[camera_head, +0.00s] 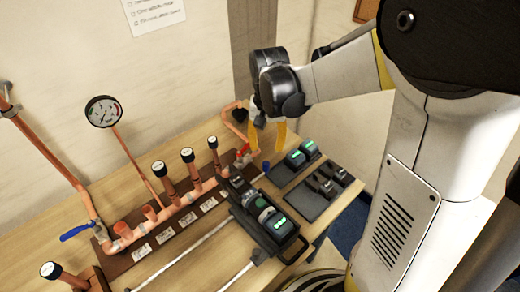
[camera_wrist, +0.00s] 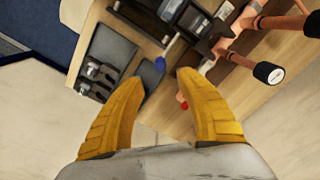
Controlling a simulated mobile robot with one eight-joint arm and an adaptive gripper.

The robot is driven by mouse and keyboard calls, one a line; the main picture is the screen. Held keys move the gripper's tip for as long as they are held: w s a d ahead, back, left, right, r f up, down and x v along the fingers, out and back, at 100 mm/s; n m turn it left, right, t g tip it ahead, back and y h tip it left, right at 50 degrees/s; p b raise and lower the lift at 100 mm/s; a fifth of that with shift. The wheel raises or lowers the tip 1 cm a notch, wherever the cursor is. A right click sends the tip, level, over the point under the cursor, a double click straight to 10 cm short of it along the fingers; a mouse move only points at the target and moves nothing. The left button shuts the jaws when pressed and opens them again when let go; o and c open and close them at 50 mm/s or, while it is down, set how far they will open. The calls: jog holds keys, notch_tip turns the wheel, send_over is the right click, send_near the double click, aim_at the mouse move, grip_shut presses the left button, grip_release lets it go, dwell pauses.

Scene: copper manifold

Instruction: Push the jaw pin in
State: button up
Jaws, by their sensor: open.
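The black press tool (camera_head: 266,222) lies on the bench, with green lights on its body and its jaw end toward the copper manifold. A small blue-ended piece (camera_head: 265,167), which looks like the jaw pin, sticks up near that jaw end; it also shows as a blue knob in the wrist view (camera_wrist: 160,65). How deep it sits I cannot tell. My gripper (camera_head: 268,148) points down above this area with its yellow fingers apart and empty. In the wrist view the open fingers (camera_wrist: 156,80) frame the blue knob, which lies just beyond the tips.
The copper manifold (camera_head: 150,228) with several capped stubs runs along the bench beside the tool. A red handle (camera_head: 242,150) stands close to my fingers. Black trays (camera_head: 318,200) with batteries lie to the right. A gauge (camera_head: 103,111) rises at left.

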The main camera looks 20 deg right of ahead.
aim_at(266, 163)
notch_tip(266, 163, down, 10)
jog(key=shift+r+b, duration=0.15)
jog(key=shift+b, duration=0.75)
jog(key=shift+c, duration=0.6)
